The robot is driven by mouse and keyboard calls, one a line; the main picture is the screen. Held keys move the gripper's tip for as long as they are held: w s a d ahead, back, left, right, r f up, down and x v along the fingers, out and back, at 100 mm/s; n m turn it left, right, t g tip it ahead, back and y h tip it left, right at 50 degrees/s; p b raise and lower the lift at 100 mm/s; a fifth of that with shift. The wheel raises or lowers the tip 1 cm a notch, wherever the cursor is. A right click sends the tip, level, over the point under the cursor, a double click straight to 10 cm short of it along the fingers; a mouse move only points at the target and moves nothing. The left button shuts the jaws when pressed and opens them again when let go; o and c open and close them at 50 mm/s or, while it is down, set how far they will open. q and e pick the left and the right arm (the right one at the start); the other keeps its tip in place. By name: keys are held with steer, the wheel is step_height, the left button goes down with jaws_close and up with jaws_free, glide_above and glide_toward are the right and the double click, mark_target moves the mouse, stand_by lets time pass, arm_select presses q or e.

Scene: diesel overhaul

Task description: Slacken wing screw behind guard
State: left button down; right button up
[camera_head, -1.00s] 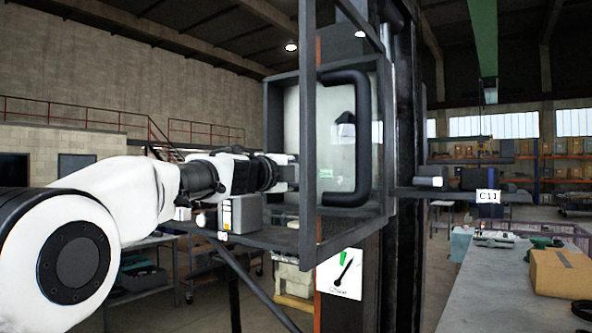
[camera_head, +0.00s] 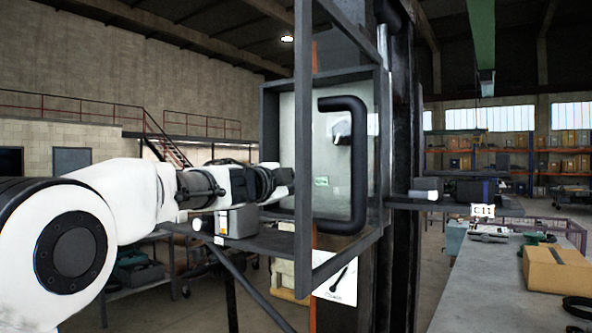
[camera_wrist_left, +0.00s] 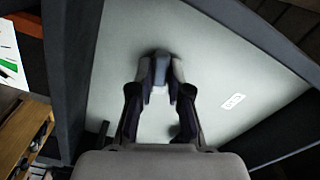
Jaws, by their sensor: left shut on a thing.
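My left gripper (camera_wrist_left: 160,75) is shut on a small blue-grey piece, the wing screw (camera_wrist_left: 160,68), which stands against a pale panel (camera_wrist_left: 215,55) in the left wrist view. In the head view my left gripper (camera_head: 286,178) reaches in from the left, and its fingertips and the wing screw are hidden behind the guard's dark upright. The guard (camera_head: 303,130) is a dark frame with a black bar handle (camera_head: 357,165). A small grey shape (camera_head: 341,132) shows inside the handle's outline; I cannot tell what it is. My right gripper is out of view.
A dark shelf (camera_head: 265,241) with a grey box (camera_head: 236,221) lies under my left arm. A card (camera_head: 337,286) hangs below the guard. A workbench (camera_head: 490,275) with a cardboard box (camera_head: 556,270) stands at the right. A white label (camera_wrist_left: 233,101) is beside the gripped screw.

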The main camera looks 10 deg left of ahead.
arm_select(q)
steer(key=shift+r, duration=0.2)
steer(key=shift+r+n, duration=0.2)
steer(key=shift+n, duration=0.7)
steer(key=shift+f+n, duration=0.2)
steer(key=shift+n, duration=0.5)
steer(key=n, duration=0.5)
steer(key=shift+r+n, duration=0.1)
steer(key=shift+n, duration=0.8)
steer(key=n, duration=0.4)
steer(key=shift+s, duration=0.1)
steer(key=shift+n, duration=0.4)
